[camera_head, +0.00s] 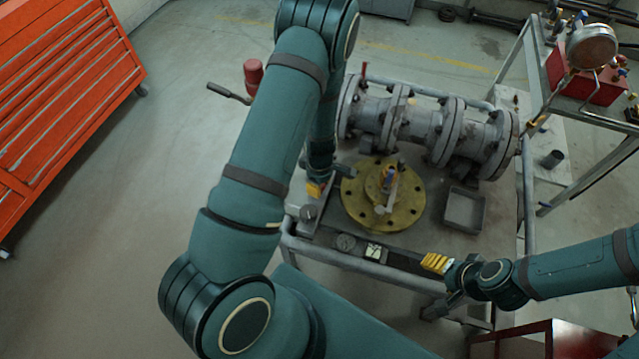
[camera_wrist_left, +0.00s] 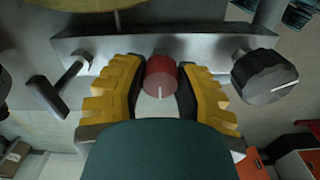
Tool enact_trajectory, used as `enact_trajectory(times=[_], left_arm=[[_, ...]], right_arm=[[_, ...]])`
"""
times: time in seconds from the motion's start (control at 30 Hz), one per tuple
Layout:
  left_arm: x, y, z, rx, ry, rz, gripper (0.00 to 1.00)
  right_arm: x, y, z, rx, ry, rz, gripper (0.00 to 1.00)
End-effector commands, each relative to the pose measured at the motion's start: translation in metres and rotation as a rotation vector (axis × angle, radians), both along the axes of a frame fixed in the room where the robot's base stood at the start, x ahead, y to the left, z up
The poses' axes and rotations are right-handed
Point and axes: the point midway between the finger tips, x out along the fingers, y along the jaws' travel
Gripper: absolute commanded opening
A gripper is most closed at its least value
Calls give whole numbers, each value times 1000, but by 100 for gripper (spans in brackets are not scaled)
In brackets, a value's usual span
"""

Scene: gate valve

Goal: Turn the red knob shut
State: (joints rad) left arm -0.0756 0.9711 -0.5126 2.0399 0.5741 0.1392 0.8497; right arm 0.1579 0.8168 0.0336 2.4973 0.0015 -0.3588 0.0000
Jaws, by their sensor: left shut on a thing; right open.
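The red knob (camera_wrist_left: 160,76) sits on a grey metal panel (camera_wrist_left: 205,48) in the left wrist view, with a white line on its face pointing down the picture. My left gripper (camera_wrist_left: 160,88) has its yellow-padded fingers on both sides of the knob and is shut on it. In the head view my left gripper (camera_head: 316,188) is at the left side of the valve stand, and the red knob is hidden there by my arm. My right gripper (camera_head: 436,263) is open and empty, apart from the knob, near the stand's front right edge.
A dark knob (camera_wrist_left: 264,76) sits right of the red knob, and a lever handle (camera_wrist_left: 62,86) sits left of it. A yellow flange (camera_head: 356,205), grey pipework (camera_head: 415,120) and a small tray (camera_head: 464,208) are on the stand. An orange tool cabinet (camera_head: 65,85) stands at left.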

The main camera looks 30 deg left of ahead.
Motion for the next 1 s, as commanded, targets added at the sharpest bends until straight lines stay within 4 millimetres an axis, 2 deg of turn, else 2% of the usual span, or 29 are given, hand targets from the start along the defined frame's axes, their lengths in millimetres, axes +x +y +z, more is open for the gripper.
enact_trajectory(times=[0.37,1.0], left_arm=[[0,0,-1,0,-1,-207,0],[1,0,-1,1,-1,-813,0]], right_arm=[[0,0,-7,0,-1,-1,66],[0,1,-29,-4,0,-2,66]])
